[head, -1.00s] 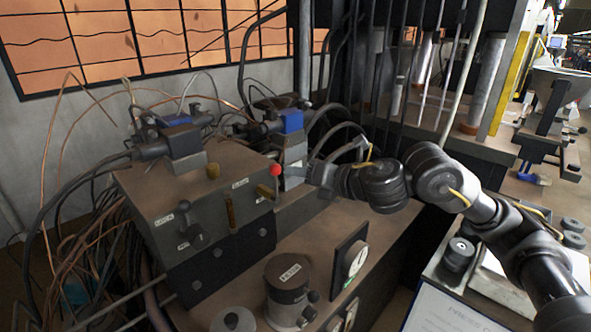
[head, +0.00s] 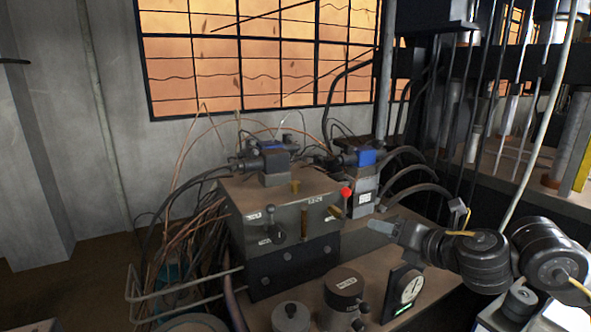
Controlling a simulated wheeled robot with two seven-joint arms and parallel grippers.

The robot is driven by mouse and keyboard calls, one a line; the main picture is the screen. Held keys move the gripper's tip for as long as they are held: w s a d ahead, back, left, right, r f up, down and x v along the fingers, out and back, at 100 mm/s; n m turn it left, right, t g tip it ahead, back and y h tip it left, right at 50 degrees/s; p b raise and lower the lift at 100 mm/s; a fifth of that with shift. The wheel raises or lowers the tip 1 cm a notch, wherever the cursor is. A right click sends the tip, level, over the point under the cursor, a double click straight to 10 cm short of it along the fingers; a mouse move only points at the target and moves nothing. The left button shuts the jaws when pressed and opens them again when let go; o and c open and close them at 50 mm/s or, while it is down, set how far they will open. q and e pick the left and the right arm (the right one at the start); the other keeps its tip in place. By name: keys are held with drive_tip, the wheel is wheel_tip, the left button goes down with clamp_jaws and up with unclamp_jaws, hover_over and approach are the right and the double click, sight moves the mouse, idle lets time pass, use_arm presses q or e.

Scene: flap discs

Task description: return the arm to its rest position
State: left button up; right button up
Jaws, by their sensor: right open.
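My right arm comes in from the right edge, and its gripper (head: 382,227) is at the right of the grey control box (head: 272,222). The gripper is open, and nothing shows between its fingers. It is a little below and to the right of the red ball knob (head: 346,193), apart from it in the picture. The arm's dark round joints (head: 485,262) are over the right part of the bench. My left gripper is not in view.
A dial gauge (head: 411,287) stands on the bench below my right arm. A dark cylinder (head: 344,291) stands left of it. Loose wires and hoses (head: 195,235) crowd the box's left side. Press columns and cables fill the back right. Bare wall (head: 60,120) shows at the left.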

drive_tip(key=s+a+f+m+h, duration=0.15)
drive_tip(key=s+f+m, duration=0.25)
drive_tip(key=f+m, duration=0.5)
drive_tip(key=s+a+f+m+h, duration=0.15)
drive_tip(key=s+f+m, duration=0.25)
drive_tip(key=f+m, duration=0.55)
drive_tip(key=s+d+f+m+g+h, duration=0.1)
drive_tip(key=s+d+f+m+g, duration=0.2)
drive_tip(key=s+f+m, duration=0.35)
drive_tip(key=s+d+f+m+g+h, duration=0.25)
drive_tip(key=s+f, duration=0.45)
drive_tip(key=s, duration=0.4)
drive_tip(key=s+d+f+m+g, duration=0.2)
drive_tip(key=s+f+m+g, duration=0.3)
drive_tip(key=s, duration=0.4)
wheel_tip(320, 180, down, 28)
drive_tip(key=s, duration=0.2)
drive_tip(key=s+d+f+g, duration=0.1)
drive_tip(key=s+d+f, duration=0.2)
drive_tip(key=s+f, duration=1.2)
drive_tip(key=shift+s+d+f, duration=0.15)
drive_tip(key=shift+s, duration=0.45)
drive_tip(key=shift+g+h, duration=0.25)
